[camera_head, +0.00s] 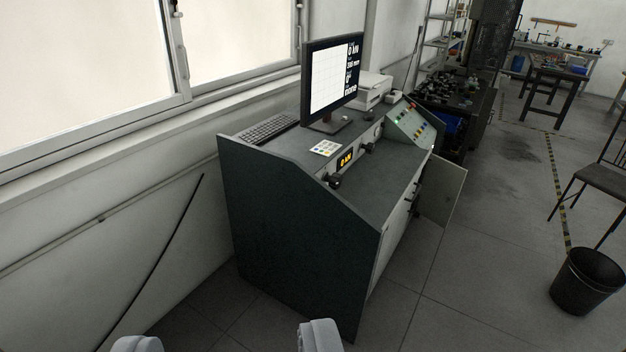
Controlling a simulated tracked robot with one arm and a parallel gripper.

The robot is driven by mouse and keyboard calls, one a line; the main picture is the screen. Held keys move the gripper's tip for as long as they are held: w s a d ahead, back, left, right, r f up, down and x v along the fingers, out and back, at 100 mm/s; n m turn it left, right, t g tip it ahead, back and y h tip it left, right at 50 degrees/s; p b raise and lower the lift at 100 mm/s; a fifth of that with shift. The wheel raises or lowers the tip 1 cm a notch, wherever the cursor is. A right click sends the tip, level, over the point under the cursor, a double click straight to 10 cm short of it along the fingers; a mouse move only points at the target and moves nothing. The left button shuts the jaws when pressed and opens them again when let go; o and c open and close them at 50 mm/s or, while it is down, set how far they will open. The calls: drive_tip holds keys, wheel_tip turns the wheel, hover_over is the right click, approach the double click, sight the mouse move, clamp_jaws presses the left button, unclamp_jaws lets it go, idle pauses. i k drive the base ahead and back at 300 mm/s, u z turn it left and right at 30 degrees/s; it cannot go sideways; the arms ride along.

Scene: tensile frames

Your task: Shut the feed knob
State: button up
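A dark green control console (290,215) stands against the wall in the middle of the view. Its sloped front panel carries a black knob (334,182) beside a small yellow-lit display (345,160). A second dark knob (370,147) sits farther along the panel. I cannot tell which one is the feed knob, nor its turn position. My gripper (228,340) shows only as two grey fingertips at the bottom edge. They are wide apart with nothing between them, in front of the console and well short of the knobs.
A monitor (334,80), keyboard (268,130) and printer (371,90) stand on the console. A cabinet door (442,190) hangs open on its right side. A black bin (587,283) and chair (592,170) stand at right. The floor between is clear.

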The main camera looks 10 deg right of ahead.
sight(335, 180)
drive_tip(key=u, duration=0.2)
drive_tip(key=i, duration=0.25)
drive_tip(key=z, duration=1.4)
drive_tip(key=i, duration=2.7)
drive_tip(key=u, duration=1.65)
